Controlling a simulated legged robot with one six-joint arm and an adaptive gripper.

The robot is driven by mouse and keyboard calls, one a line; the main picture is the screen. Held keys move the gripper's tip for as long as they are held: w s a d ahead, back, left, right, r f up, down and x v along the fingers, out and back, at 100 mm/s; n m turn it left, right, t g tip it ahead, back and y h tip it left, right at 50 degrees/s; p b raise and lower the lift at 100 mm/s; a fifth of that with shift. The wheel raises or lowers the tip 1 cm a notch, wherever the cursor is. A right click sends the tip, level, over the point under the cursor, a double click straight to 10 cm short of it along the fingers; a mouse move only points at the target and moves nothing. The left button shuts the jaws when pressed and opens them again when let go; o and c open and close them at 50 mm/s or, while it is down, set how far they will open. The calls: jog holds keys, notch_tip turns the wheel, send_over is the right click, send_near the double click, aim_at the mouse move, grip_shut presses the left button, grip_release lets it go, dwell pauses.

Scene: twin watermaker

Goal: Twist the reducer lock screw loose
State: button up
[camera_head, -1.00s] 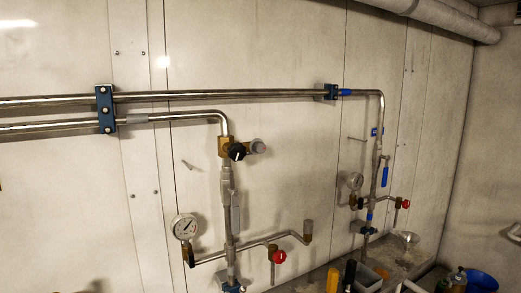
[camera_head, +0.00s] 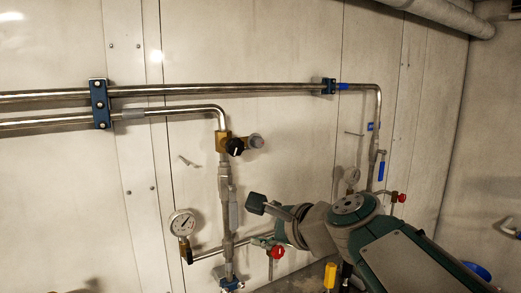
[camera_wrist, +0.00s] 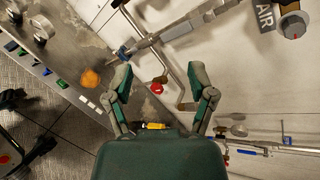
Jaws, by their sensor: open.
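The reducer (camera_head: 223,144) is a brass block near the top of the left vertical pipe, with a black round knob (camera_head: 236,147) and a grey round cap (camera_head: 256,141). I cannot tell for sure which part is the lock screw. In the wrist view, a brass fitting with a grey round knob (camera_wrist: 291,25) shows at the top right corner, beside an AIR label. My gripper (camera_wrist: 160,76) is open and empty, its two fingers apart. In the head view my gripper (camera_head: 258,205) is below and right of the reducer, apart from it.
A pressure gauge (camera_head: 182,224) and a red knob (camera_head: 277,252) are on the lower pipework. The red knob also shows between my fingers in the wrist view (camera_wrist: 157,88). A second pipe run with a blue-handled valve (camera_head: 381,169) is at right. A grey counter (camera_wrist: 70,58) holds small items.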

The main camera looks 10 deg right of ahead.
aim_at(260, 143)
jog(key=w+d+r+m+t, duration=0.5)
jog(key=w+d+r+m, duration=0.25)
jog(key=r+m, duration=0.35)
jog(key=shift+m+h, duration=0.4)
jog(key=shift+m, duration=0.4)
jog(key=x, duration=1.1)
jog(key=shift+w+a+f, duration=0.15)
jog(key=shift+w+f, duration=0.05)
jog(key=shift+f, duration=0.1)
grip_shut()
